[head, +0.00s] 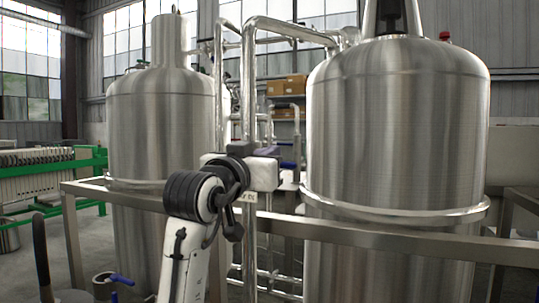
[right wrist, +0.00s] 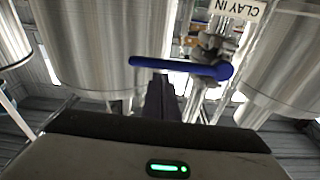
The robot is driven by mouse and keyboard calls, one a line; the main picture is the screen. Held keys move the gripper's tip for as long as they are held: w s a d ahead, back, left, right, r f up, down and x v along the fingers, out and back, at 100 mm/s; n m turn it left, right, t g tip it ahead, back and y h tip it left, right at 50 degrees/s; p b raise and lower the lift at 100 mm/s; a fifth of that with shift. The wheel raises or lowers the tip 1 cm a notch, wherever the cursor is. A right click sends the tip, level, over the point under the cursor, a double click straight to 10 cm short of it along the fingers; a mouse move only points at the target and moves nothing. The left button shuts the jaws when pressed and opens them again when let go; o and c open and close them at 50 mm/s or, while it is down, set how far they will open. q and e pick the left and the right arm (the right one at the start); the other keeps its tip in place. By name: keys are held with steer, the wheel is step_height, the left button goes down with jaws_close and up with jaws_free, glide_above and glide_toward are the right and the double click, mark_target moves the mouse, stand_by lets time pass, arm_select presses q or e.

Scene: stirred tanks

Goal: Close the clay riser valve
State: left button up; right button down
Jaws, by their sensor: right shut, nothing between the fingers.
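In the right wrist view a blue valve lever (right wrist: 160,63) lies nearly level across the picture, roughly crosswise to the steel pipe. Its right end joins the metal valve body (right wrist: 213,45). A white "CLAY IN" label (right wrist: 238,8) appears upside down beside it. My right gripper (right wrist: 160,88) is shut and empty, its fingertips right at the lever's middle; I cannot tell whether they touch it. In the head view my right gripper (head: 262,170) is in front of the pipes between two tanks and hides the lever. My left gripper is not in view.
A large steel tank (head: 395,120) stands right and another tank (head: 160,125) left. A metal rail (head: 400,240) runs across in front of them. Vertical steel pipes (head: 249,90) stand between the tanks. A small blue-handled valve (head: 120,279) is at the lower left.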

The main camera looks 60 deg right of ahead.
step_height(320, 180, up, 4)
steer(key=p, duration=0.3)
steer(key=a+f+b, duration=0.2)
steer(key=a, duration=0.7)
steer(key=shift+s+a, duration=0.2)
steer(key=shift+f, duration=0.1)
